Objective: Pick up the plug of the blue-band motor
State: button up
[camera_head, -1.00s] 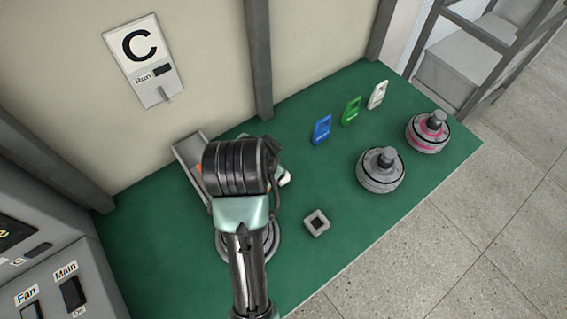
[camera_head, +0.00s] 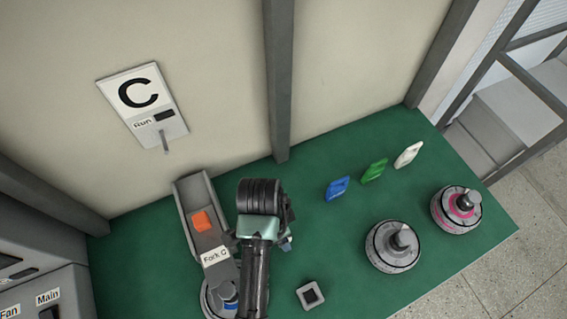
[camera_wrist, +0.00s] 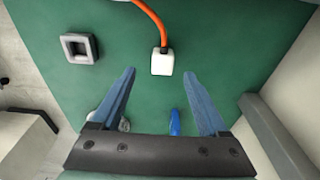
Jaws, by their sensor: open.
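The white plug (camera_wrist: 162,63) lies on the green table top at the end of an orange cable (camera_wrist: 152,22). My gripper (camera_wrist: 159,74) is open and empty, its two blue fingers apart. In the wrist view the plug appears just beyond and between the fingertips; I cannot tell the height gap. The blue-band motor (camera_head: 219,303) sits at the bottom of the head view, in the fork labelled Fork C (camera_head: 190,215), partly hidden by my arm. The plug is not visible in the head view, where my arm covers that area.
A grey square socket-like block (camera_head: 310,295) stands right of my arm; it also shows in the wrist view (camera_wrist: 70,58). Blue (camera_head: 337,188), green (camera_head: 374,171) and white (camera_head: 409,155) tags stand farther right, near a grey motor (camera_head: 380,255) and a pink-band motor (camera_head: 447,217).

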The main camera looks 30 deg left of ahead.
jog(key=shift+w+d+f, duration=0.1)
jog(key=shift+w+f, duration=0.1)
jog(key=shift+f, duration=0.9)
jog(key=shift+w+f, duration=0.15)
jog(key=shift+f, duration=0.9)
jog(key=shift+w+d+f, duration=0.1)
jog(key=shift+w+f, duration=0.1)
jog(key=shift+f, duration=0.9)
grip_shut()
